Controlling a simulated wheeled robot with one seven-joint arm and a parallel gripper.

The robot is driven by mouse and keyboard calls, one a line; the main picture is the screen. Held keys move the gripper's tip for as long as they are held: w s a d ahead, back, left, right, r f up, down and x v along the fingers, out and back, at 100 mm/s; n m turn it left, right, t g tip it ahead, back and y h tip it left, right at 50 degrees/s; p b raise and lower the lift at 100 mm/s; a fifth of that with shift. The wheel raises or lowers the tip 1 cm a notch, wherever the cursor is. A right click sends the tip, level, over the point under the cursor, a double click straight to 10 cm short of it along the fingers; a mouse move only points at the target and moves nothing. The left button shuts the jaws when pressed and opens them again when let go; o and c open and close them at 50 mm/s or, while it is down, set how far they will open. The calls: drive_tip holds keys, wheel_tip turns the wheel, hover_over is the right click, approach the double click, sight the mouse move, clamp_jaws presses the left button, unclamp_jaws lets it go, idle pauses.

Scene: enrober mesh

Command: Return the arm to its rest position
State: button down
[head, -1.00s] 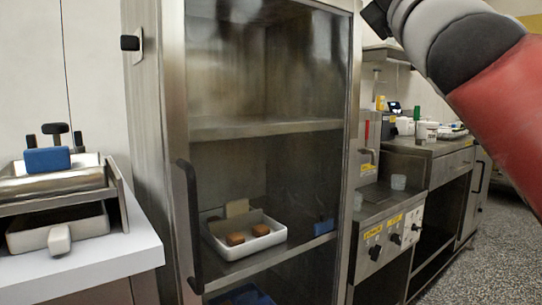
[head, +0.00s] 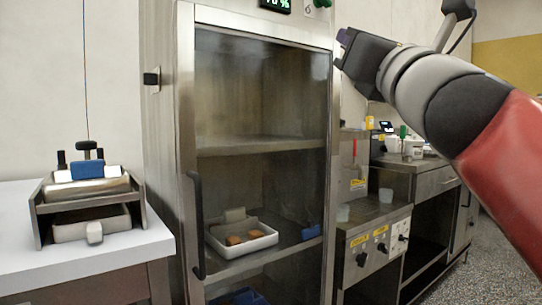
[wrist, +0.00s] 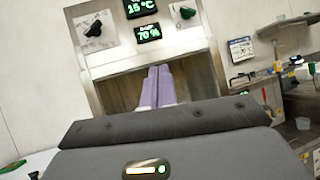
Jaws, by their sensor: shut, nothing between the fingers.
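My gripper (wrist: 158,88) shows in the wrist view with its two pale purple fingers together and nothing between them. It points toward the upper front of a steel cabinet (wrist: 95,68) with green digital displays. In the head view my arm comes in from the right, and the gripper end (head: 342,50) is raised in front of the cabinet's upper right edge. The fingers are barely visible there. The cabinet's glass door (head: 262,105) looks closed.
Behind the glass, a white tray (head: 213,243) holds brown pieces on a shelf. A white table (head: 100,252) at left carries a steel device (head: 85,190) with a blue block. A counter with knobs (head: 375,240) stands right of the cabinet. Speckled floor (head: 430,285) is clear at lower right.

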drive_tip(key=s+a+f+n+g+h+p, duration=0.15)
drive_tip(key=f+n+g, duration=0.35)
drive_tip(key=f+n, duration=0.7)
drive_tip(key=a+f+n+g+y+p, duration=0.1)
drive_tip(key=a+f+n+g, duration=0.4)
drive_tip(key=f, duration=1.1)
drive_tip(key=s+d+f+n+g+h, duration=0.3)
drive_tip(key=s+d+f+n, duration=0.2)
drive_tip(key=f+n, duration=0.3)
drive_tip(key=s+d+f+n+g+h+p, duration=0.1)
drive_tip(key=s+d+f+n+g+h, duration=0.3)
drive_tip(key=f, duration=1)
drive_tip(key=s+d+n, duration=0.1)
drive_tip(key=s+n, duration=0.2)
drive_tip(key=n, duration=0.1)
drive_tip(key=shift+d+f+p, duration=0.2)
drive_tip(key=shift+f+p, duration=0.1)
drive_tip(key=shift+f, duration=0.05)
